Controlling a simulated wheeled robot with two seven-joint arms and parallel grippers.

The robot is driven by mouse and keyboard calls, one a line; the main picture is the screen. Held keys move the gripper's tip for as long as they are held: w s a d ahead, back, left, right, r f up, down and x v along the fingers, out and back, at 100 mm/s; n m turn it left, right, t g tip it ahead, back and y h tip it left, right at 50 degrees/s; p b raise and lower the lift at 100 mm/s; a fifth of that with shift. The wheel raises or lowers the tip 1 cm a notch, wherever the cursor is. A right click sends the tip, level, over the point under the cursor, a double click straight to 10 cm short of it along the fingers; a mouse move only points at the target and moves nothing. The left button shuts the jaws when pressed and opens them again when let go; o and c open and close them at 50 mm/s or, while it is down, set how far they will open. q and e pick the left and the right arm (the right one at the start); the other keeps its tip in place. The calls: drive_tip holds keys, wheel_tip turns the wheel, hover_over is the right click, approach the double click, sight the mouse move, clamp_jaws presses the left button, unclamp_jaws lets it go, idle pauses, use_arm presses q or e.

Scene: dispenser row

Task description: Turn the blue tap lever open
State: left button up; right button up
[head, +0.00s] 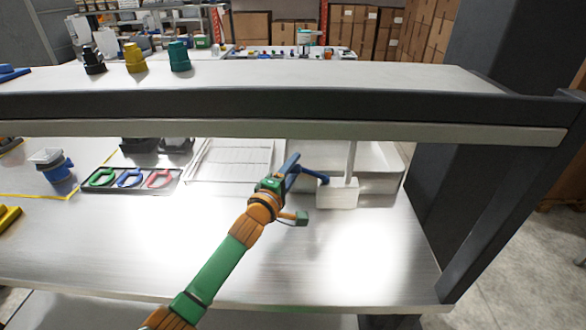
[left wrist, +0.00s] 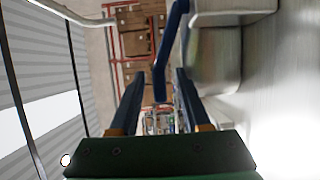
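The blue tap lever (head: 314,176) sticks out to the left from a white tap block (head: 338,193) with a thin upright post. In the left wrist view the lever (left wrist: 166,55) comes down from the top, and its free end lies between my finger pads. My left gripper (head: 294,158) is at the lever's free end in the head view. In the left wrist view my left gripper (left wrist: 160,76) is open, with gaps visible on both sides of the lever. Whether a finger touches it is unclear. My right gripper is not in view.
A white basin (head: 385,158) stands behind the tap. A white ribbed tray (head: 232,162) and a dark holder with coloured rings (head: 131,179) lie to the left. A shelf beam (head: 250,130) crosses above the bench. The bench front (head: 370,250) is clear.

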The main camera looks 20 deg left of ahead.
use_arm(q)
clamp_jaws()
drive_tip(key=shift+f, duration=0.1)
idle(1.2)
